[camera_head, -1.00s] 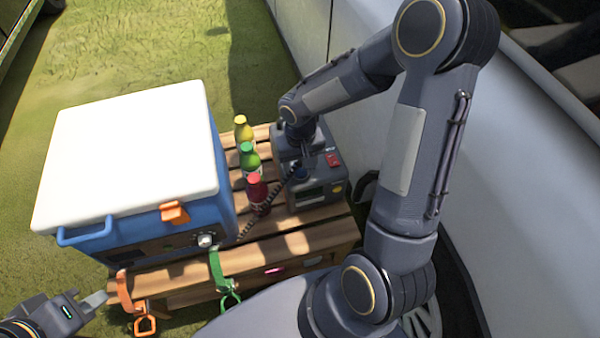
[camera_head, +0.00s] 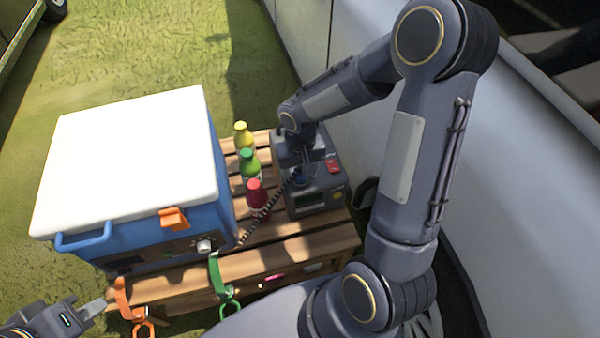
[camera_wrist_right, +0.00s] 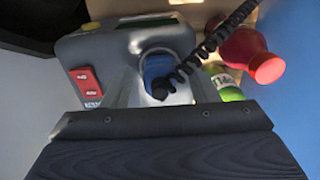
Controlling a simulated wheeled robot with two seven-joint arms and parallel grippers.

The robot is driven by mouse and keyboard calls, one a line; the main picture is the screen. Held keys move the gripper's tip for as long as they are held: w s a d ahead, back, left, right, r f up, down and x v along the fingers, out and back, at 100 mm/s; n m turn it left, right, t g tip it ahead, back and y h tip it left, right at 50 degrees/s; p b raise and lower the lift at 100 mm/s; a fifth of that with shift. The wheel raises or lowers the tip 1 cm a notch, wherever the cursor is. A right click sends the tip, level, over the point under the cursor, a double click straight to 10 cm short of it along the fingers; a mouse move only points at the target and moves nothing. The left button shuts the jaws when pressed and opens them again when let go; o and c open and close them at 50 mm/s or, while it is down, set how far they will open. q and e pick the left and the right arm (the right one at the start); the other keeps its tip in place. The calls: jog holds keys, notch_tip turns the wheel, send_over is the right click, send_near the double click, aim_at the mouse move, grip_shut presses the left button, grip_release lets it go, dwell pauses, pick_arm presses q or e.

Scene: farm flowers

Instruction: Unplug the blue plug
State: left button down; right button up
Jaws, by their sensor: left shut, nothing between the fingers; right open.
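The blue plug (camera_wrist_right: 158,72) sits in the grey power box (camera_wrist_right: 115,45), with a black coiled cord (camera_wrist_right: 207,45) running from it. In the head view the plug (camera_head: 301,180) is a small blue patch below my right gripper (camera_head: 303,168). In the right wrist view my right gripper (camera_wrist_right: 160,92) is open, with its fingers on either side of the plug; I cannot tell whether they touch it. My left gripper (camera_head: 92,307) is shut and empty, at the lower left near the orange strap (camera_head: 124,298).
A blue cooler (camera_head: 180,225) with a white lid stands left on the wooden table (camera_head: 300,245). Yellow (camera_head: 243,136), green (camera_head: 250,165) and red (camera_head: 257,198) bottles stand between cooler and box. A green strap (camera_head: 217,275) hangs in front. A white vehicle (camera_head: 530,200) is close on the right.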

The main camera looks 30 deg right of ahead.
aim_at(300, 167)
jog(key=shift+c, duration=0.3)
grip_shut()
jog(key=shift+r+p, duration=2.3)
jog(key=shift+r, duration=0.75)
